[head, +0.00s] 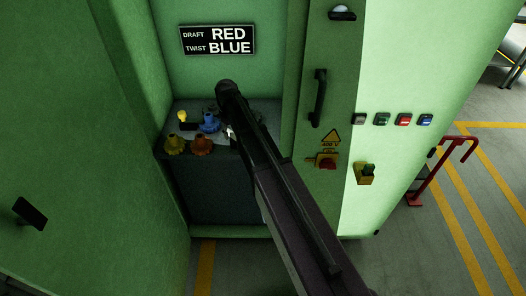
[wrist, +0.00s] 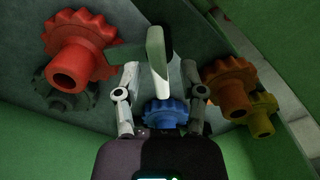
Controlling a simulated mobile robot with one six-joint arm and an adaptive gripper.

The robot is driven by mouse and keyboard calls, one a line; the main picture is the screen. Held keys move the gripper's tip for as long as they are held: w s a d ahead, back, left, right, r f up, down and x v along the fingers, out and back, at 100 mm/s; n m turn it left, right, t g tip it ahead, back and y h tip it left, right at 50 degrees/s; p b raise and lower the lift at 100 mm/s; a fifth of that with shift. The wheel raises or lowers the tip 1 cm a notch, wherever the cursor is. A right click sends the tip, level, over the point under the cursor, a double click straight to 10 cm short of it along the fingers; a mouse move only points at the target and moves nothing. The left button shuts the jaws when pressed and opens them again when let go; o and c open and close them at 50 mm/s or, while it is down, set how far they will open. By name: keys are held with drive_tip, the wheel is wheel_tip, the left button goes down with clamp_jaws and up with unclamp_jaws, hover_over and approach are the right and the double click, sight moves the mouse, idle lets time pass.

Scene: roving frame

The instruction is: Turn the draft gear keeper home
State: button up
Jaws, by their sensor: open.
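The sign (head: 217,40) reads "DRAFT RED, TWIST BLUE". In the wrist view a red gear (wrist: 78,45) sits at upper left, partly over a dark gear (wrist: 62,92). A pale grey-green upright piece with a flat side arm (wrist: 157,62), seemingly the keeper, stands between my fingers; its arm points toward the red gear. My gripper (wrist: 160,78) is open, one finger on each side of it; contact cannot be told. A blue gear (wrist: 165,113) lies below it in that view and shows in the head view (head: 208,123). My arm hides the red gear in the head view.
An orange gear (head: 202,145) and a yellow gear (head: 174,145) sit at the shelf's front left. A yellow-topped knob (head: 183,117) stands behind them. Green walls close in the niche. A door handle (head: 318,98) and a red switch (head: 327,161) are right of my arm.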

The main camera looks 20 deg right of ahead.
drive_tip(key=m, duration=0.4)
drive_tip(key=shift+d, duration=0.1)
drive_tip(key=m, duration=0.5)
drive_tip(key=shift+d, duration=0.15)
drive_tip(key=m, duration=0.3)
drive_tip(key=shift+d+m, duration=0.1)
drive_tip(key=shift+m, duration=0.3)
drive_tip(key=m, duration=0.4)
drive_tip(key=shift+s+d, duration=0.1)
drive_tip(key=shift+s, duration=0.05)
wheel_tip(320, 180, up, 14)
drive_tip(key=p, duration=1.4)
drive_tip(key=s+d+f+n+b, duration=0.2)
drive_tip(key=s+n, duration=0.3)
drive_tip(key=s, duration=0.6)
drive_tip(key=s+d+f+n+b, duration=0.3)
drive_tip(key=s+n, duration=0.3)
drive_tip(key=s, duration=0.5)
drive_tip(key=shift+d+f, duration=0.25)
drive_tip(key=shift+d, duration=0.65)
